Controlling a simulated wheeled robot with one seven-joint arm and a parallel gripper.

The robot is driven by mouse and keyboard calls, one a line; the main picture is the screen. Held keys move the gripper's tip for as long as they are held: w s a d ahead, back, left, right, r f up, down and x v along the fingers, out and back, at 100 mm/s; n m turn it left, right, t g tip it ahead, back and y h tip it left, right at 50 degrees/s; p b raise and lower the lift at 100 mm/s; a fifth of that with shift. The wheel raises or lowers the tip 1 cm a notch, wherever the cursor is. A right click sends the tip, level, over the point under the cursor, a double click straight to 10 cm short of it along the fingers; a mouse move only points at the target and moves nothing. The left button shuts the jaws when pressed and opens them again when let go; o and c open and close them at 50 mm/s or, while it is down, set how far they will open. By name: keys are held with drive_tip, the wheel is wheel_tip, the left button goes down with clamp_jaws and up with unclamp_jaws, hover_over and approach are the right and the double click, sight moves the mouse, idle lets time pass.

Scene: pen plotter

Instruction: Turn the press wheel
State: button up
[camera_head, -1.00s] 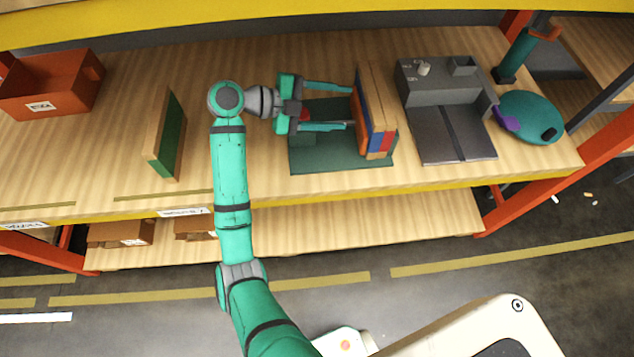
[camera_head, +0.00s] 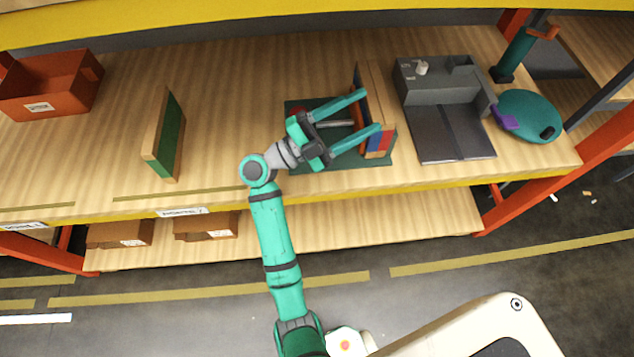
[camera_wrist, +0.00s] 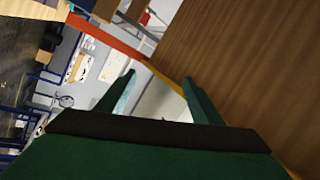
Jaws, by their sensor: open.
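A press with a dark green base (camera_head: 378,163) stands on the shelf. Upright wooden boards (camera_head: 376,85) at its right end have red and blue blocks (camera_head: 378,140) beside them. A grey rod (camera_head: 335,123) runs left from the boards. A small red part (camera_head: 297,110) shows at the left end; I cannot tell whether it is the press wheel, as my gripper covers much of that area. My gripper (camera_head: 370,111) is open over the base, its fingers pointing right, tips at the boards in the picture. In the wrist view its fingers (camera_wrist: 158,80) are apart with nothing seen between them.
A grey machine (camera_head: 445,85) and a teal disc (camera_head: 530,115) stand to the right. A green-faced wooden board (camera_head: 166,135) stands upright to the left, with a red-orange bin (camera_head: 50,85) beyond. The shelf between board and press is mostly clear.

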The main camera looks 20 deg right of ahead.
drive_tip(key=s+a+f+n+t+y, duration=0.2)
drive_tip(key=s+a+n+t+y, duration=0.2)
drive_tip(key=n+t, duration=0.8)
drive_tip(key=s+a+f+n+t+y, duration=0.2)
drive_tip(key=s+a+n+t+y, duration=0.3)
drive_tip(key=a+n+t+y, duration=0.4)
drive_tip(key=a+n+t, duration=0.1)
drive_tip(key=n+t, duration=0.3)
drive_tip(key=shift+s+f, duration=0.2)
drive_tip(key=shift+f, duration=0.15)
drive_tip(key=s+a+f+n+g+y, duration=0.3)
drive_tip(key=s+a+f+g+y, duration=0.1)
drive_tip(key=s+a+f, duration=0.2)
drive_tip(key=s+a+f+n+g+y, duration=0.2)
drive_tip(key=s+a+f+g+y, duration=0.2)
drive_tip(key=s+f, duration=0.4)
drive_tip(key=s+a+y, duration=0.1)
drive_tip(key=s+a, duration=0.1)
drive_tip(key=s, duration=0.1)
drive_tip(key=shift+s+a+f+n+g, duration=0.2)
drive_tip(key=shift+s+n+g, duration=0.1)
drive_tip(key=shift+n, duration=0.1)
drive_tip(key=shift+w, duration=0.1)
idle(0.5)
